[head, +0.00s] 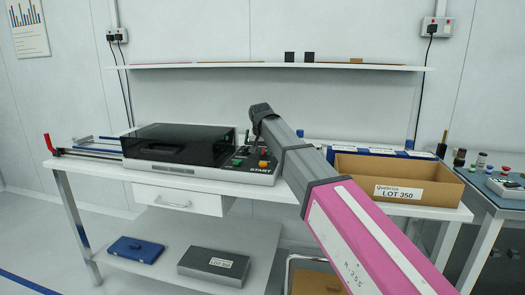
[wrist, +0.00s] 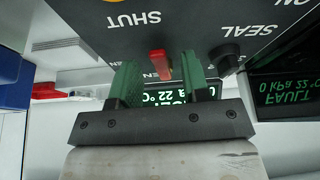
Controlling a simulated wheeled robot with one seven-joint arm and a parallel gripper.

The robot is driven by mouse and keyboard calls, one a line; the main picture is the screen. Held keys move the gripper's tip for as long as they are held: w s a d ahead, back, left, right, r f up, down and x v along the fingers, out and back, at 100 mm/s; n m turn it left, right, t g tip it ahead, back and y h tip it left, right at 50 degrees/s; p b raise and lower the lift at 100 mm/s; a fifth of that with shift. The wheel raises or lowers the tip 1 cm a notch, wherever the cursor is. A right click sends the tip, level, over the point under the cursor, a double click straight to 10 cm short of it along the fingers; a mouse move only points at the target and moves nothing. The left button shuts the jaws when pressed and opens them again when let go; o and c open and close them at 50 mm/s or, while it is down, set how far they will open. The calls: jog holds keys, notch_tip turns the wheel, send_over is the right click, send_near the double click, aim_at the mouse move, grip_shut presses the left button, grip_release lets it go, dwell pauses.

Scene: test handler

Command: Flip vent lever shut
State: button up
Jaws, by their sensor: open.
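In the wrist view, where the lettering appears upside down, a small red lever (wrist: 160,64) stands on a dark panel (wrist: 200,25). A SHUT label lies above it in the picture, and a partly covered label ending in EN lies by it. My gripper (wrist: 158,78) is open, its green fingers to the left and right of the lever with gaps. I cannot tell whether the tips reach past it. In the head view my arm ends over the control panel (head: 247,164) of the black-lidded machine (head: 180,145); the lever cannot be made out there.
A black knob (wrist: 228,56) by a SEAL label sits right of the lever. A display (wrist: 285,72) reads FAULT, 0 kPa, 22 °C. A cardboard box (head: 397,178) marked LOT 350 stands right of the machine. A red handle (head: 48,142) stands at the table's left end.

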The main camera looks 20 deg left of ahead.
grip_shut()
jog(key=shift+a+m+h, duration=0.3)
jog(key=shift+a+m, duration=0.05)
jog(key=shift+m, duration=0.45)
grip_release()
jog(key=v, duration=1)
jog(key=shift+s+r, duration=0.3)
